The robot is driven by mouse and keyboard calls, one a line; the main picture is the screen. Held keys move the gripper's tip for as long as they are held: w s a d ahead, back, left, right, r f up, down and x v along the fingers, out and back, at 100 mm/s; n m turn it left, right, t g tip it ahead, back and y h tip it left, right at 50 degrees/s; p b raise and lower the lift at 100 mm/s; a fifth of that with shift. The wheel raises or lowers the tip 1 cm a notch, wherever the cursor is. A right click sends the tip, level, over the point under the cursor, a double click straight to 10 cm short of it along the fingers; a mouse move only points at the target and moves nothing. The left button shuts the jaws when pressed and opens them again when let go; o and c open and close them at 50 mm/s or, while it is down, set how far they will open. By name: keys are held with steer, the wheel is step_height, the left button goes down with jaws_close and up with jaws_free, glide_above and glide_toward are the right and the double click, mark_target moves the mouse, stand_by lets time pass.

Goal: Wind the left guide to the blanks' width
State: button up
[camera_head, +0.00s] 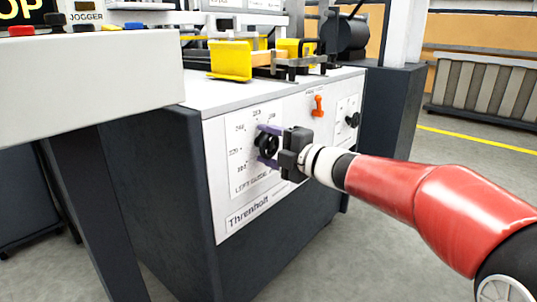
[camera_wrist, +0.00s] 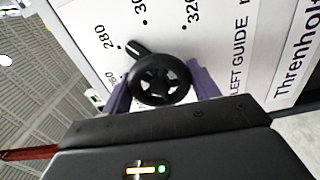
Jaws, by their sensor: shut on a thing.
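The left guide's handwheel, a black spoked knob (camera_wrist: 160,80), sits on a white dial panel marked LEFT GUIDE; it also shows in the head view (camera_head: 266,145). My gripper (camera_head: 268,147) has its two purple fingers on opposite sides of the knob's rim and is shut on it. In the wrist view, the black pointer (camera_wrist: 134,48) lies close to the dot by 280, with 320 farther right. Two yellow guide plates stand on the machine top, a left one (camera_head: 230,61) and a right one (camera_head: 292,50).
An orange lever (camera_head: 318,105) and a smaller black knob (camera_head: 352,119) are on the same front face, right of my gripper. A pale jogger console (camera_head: 90,85) juts out at left. Grey floor lies open at right, with a yellow line (camera_head: 475,142).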

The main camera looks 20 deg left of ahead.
steer(key=shift+f+n, duration=0.1)
steer(key=shift+n, duration=0.8)
steer(key=shift+b, duration=0.3)
steer(key=o, duration=1)
steer(key=shift+c, duration=0.2)
steer(key=v, duration=0.7)
steer(key=shift+d, duration=0.4)
steer(key=shift+s, duration=0.15)
